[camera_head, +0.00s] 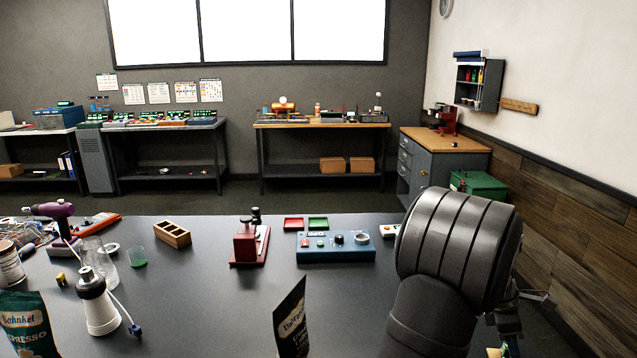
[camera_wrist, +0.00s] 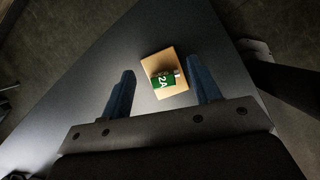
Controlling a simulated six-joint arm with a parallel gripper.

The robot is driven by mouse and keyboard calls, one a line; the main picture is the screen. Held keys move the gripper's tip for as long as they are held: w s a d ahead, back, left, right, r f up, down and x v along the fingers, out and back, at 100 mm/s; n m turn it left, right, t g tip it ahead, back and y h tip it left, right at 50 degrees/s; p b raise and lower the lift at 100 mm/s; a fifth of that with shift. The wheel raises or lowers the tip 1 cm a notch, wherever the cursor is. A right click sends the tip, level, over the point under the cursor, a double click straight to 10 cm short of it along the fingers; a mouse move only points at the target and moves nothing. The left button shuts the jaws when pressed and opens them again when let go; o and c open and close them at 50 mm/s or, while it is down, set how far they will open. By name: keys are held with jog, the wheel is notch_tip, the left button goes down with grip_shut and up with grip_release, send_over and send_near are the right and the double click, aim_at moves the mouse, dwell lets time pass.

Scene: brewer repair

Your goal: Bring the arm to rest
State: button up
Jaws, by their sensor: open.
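My gripper (camera_wrist: 160,68) is open in the wrist view, its two blue fingers spread apart with nothing held between them. Beyond the fingertips, a tan square block (camera_wrist: 153,66) with a green part marked "2A" (camera_wrist: 163,81) lies on the dark tabletop. I cannot tell the exact height of the fingers above it. In the head view my arm fills the right side and hides the table's right part. My fingers cannot be made out there.
The dark table (camera_head: 200,310) holds a red press-like device (camera_head: 246,244), a blue control box (camera_head: 336,248), a wooden compartment tray (camera_head: 173,234), a white-and-black bottle (camera_head: 97,303) and coffee bags (camera_head: 291,322) (camera_head: 25,325). Bare tabletop lies in the middle. The table edge is near my gripper.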

notch_tip(320, 180, up, 2)
jog(key=shift+r, duration=0.1)
jog(key=s+d+r, duration=0.2)
jog(key=s+r, duration=0.5)
jog(key=s, duration=0.4)
jog(key=w+d+f+n+t, duration=0.1)
jog(key=w+d+n, duration=0.15)
jog(key=w, duration=0.65)
jog(key=w+d+n+t, duration=0.15)
jog(key=w+n, duration=0.25)
jog(key=w, duration=0.6)
jog(key=w+a+f, duration=0.1)
jog(key=w+f, duration=0.1)
jog(key=w, duration=0.1)
jog(key=w+a+f, duration=0.1)
jog(key=w+f, duration=0.2)
jog(key=w+a+f, duration=0.2)
jog(key=w, duration=0.2)
jog(key=shift+f, duration=0.25)
jog(key=shift+w+f, duration=0.1)
jog(key=shift+f, duration=0.2)
